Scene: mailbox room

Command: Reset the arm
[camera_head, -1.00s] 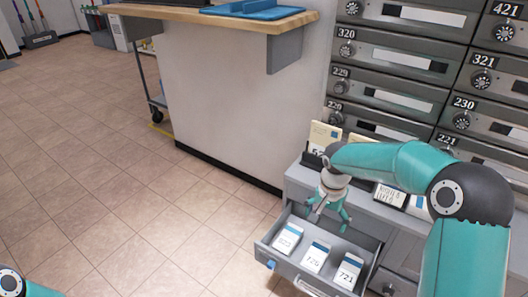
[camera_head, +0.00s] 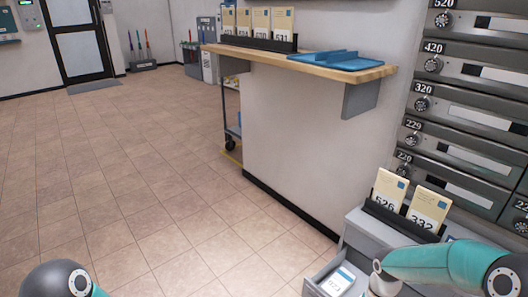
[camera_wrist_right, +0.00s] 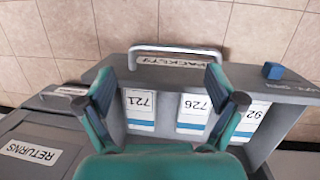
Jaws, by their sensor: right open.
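My right arm (camera_head: 440,264) comes in from the lower right of the head view, and its gripper is mostly below the picture edge there. In the right wrist view my right gripper (camera_wrist_right: 162,84) is open and empty, with its two fingers spread above an open drawer (camera_wrist_right: 288,132). White cards with blue ends lie in the drawer, among them card 721 (camera_wrist_right: 140,104) and card 726 (camera_wrist_right: 195,108). Only a rounded joint and a bit of teal of my left arm (camera_head: 62,280) show at the lower left. My left gripper is out of view.
A grey cabinet (camera_head: 362,232) bears a rack with cards 526 (camera_head: 388,192) and 332 (camera_head: 428,210). Behind it stands a wall of numbered mailboxes (camera_head: 470,110). A wooden counter (camera_head: 290,64) holds a blue tray (camera_head: 338,61). The tiled floor (camera_head: 130,190) at left is open.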

